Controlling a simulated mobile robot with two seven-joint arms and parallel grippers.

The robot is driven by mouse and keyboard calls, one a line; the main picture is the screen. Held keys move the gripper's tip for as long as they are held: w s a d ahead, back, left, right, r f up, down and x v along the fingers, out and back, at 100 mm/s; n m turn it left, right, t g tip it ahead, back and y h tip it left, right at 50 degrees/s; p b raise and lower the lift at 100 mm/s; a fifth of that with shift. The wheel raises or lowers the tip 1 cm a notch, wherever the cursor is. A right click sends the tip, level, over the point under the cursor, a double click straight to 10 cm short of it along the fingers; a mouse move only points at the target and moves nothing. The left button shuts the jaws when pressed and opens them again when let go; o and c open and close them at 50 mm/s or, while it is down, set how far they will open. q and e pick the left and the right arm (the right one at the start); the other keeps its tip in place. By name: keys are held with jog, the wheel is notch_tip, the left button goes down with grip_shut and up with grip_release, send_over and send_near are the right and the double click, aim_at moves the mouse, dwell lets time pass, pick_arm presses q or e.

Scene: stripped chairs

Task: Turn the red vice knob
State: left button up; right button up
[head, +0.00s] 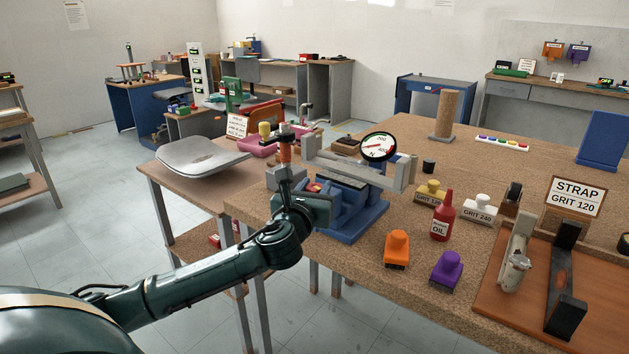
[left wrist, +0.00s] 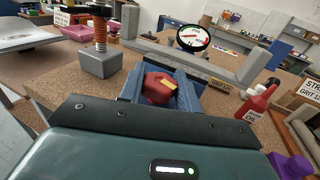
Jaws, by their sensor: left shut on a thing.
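The blue vice (head: 352,222) stands at the left edge of the cork-topped workbench, with grey jaws and a round dial gauge (head: 378,148) above it. Its red knob (left wrist: 160,88) faces my left wrist camera and carries a small yellow mark; in the head view it is mostly hidden behind my gripper. My left gripper (head: 318,200) reaches in from the left at the knob's end of the vice and is shut on the red knob. The fingertips are hard to make out. My right gripper is not in view.
A grey block with an orange spring post (left wrist: 100,55) stands just left of the vice. To the right are a red oil bottle (head: 442,215), an orange block (head: 397,248), a purple block (head: 446,268) and a strap grit board (head: 490,290). A grey chair seat (head: 200,155) lies on the left table.

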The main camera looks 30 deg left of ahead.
pick_arm(q)
jog(key=shift+d+r+n+y+p, duration=0.1)
jog(key=shift+r+n+y+p, duration=0.2)
jog(key=shift+n+y+p, duration=0.25)
jog(key=shift+n+g+y+p, duration=0.65)
jog(key=shift+g+y+p, duration=0.2)
jog(key=shift+y, duration=0.3)
jog(key=shift+n+y+p, duration=0.3)
jog(key=shift+y+p, duration=0.05)
jog(key=shift+y, duration=0.05)
jog(key=shift+f+n+g+y+p, duration=0.15)
jog(key=shift+n+g+y+p, duration=0.7)
jog(key=shift+y, duration=0.25)
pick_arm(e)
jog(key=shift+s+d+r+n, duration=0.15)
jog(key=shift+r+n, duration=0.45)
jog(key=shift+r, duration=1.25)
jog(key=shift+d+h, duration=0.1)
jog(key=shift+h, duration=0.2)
pick_arm(q)
jog(key=o, duration=1)
jog(key=shift+f, duration=0.1)
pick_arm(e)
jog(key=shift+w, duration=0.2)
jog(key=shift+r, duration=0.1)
